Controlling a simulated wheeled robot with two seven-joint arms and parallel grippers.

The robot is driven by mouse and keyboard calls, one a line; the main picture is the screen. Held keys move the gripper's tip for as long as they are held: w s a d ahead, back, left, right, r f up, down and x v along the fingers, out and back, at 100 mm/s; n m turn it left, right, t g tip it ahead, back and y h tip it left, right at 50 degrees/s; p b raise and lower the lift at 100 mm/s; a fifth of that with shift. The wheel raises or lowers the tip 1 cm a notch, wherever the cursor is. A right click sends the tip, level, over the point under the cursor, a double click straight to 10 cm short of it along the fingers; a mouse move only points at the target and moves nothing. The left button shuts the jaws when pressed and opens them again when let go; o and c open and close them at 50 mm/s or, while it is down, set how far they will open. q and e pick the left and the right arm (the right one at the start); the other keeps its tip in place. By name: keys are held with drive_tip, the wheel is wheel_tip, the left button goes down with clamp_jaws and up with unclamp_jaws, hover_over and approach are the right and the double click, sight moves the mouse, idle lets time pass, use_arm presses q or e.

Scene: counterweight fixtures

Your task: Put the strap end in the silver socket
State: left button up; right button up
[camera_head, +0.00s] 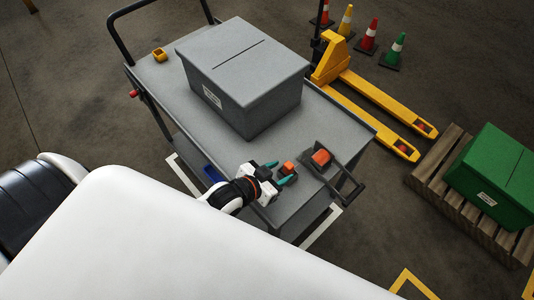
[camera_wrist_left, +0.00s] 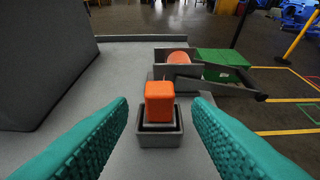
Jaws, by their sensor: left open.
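My left gripper (camera_head: 280,172) is open, with its teal fingers pointing at an orange block (camera_head: 288,167) on the grey cart. In the left wrist view the orange block (camera_wrist_left: 159,97) stands upright in a small grey square holder (camera_wrist_left: 160,138), between and slightly beyond the fingertips (camera_wrist_left: 160,110). The fingers appear clear of the block on both sides. Beyond it is a grey fixture (camera_wrist_left: 218,87) with an orange rounded piece (camera_wrist_left: 179,58); the rounded piece also shows in the head view (camera_head: 321,157). I cannot tell for sure which part is the strap end or the silver socket.
A large grey slotted box (camera_head: 243,80) stands on the cart (camera_head: 340,121), left of the holder in the left wrist view. A yellow cup-like piece (camera_head: 159,54) sits at the cart's far left. A yellow pallet jack (camera_head: 365,90), cones and a green box (camera_head: 495,175) are beyond.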

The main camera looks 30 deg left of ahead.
use_arm(q)
drive_tip(key=v, duration=0.5)
drive_tip(key=shift+s+a+r, duration=0.1)
drive_tip(key=shift+s, duration=0.1)
idle(0.3)
drive_tip(key=s+a+r+n+g+y, duration=0.2)
drive_tip(key=s+a+g+y, duration=0.2)
drive_tip(key=s+g, duration=0.5)
wheel_tip(320, 180, down, 28)
drive_tip(key=s+b, duration=0.2)
drive_tip(key=s+a+f+g, duration=0.1)
drive_tip(key=s+a+f, duration=0.1)
drive_tip(key=s+f, duration=1.4)
drive_tip(key=shift+s+a+f, duration=0.2)
drive_tip(key=shift+s+a, duration=0.1)
drive_tip(key=shift+s, duration=0.1)
